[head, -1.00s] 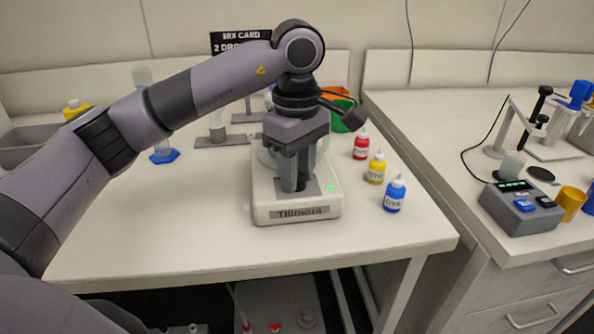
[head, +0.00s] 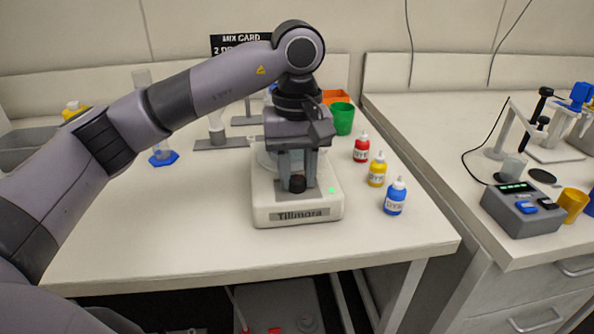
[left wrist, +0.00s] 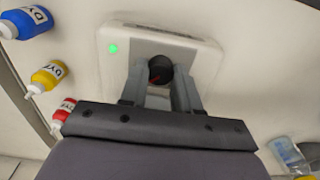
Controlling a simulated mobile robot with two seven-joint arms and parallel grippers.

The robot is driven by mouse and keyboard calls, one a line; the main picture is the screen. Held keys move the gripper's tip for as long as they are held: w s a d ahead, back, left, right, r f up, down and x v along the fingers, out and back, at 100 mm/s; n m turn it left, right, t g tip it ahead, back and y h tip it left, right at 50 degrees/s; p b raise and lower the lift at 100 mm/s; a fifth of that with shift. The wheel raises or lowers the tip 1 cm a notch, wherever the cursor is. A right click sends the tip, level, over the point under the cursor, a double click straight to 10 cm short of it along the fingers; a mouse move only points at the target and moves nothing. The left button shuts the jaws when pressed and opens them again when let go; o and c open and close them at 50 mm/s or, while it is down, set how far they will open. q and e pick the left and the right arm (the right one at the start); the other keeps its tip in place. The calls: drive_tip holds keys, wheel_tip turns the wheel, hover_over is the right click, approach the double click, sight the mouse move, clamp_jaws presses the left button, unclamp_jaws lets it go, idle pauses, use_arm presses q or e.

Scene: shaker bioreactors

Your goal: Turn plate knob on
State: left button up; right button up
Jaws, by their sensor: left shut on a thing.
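The white plate device (head: 262,213), labelled "Tillmora", stands on the table. Its black knob (head: 297,183) is on the front panel, and a green light (head: 332,190) glows to the right of it. My left gripper (head: 297,176) points down over the panel and is shut on the knob, with one finger on each side. In the left wrist view the black knob (left wrist: 160,69) with a red mark sits between the fingertips (left wrist: 160,75). A clear vessel on the plate is partly hidden behind my gripper. My right gripper is not in view.
Red (head: 361,147), yellow (head: 377,170) and blue (head: 395,196) dye bottles stand right of the device. A green cup (head: 342,117) and an orange container (head: 335,97) are behind. The table's front left is clear. A grey instrument (head: 522,208) stands on the right counter.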

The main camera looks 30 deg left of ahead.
sight(297, 179)
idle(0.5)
use_arm(q)
drive_tip(key=o, duration=1.1)
drive_tip(key=shift+c, duration=0.2)
drive_tip(key=shift+r, duration=0.15)
wheel_tip(297, 179, up, 6)
drive_tip(key=shift+p, duration=0.4)
drive_tip(key=shift+r, duration=0.5)
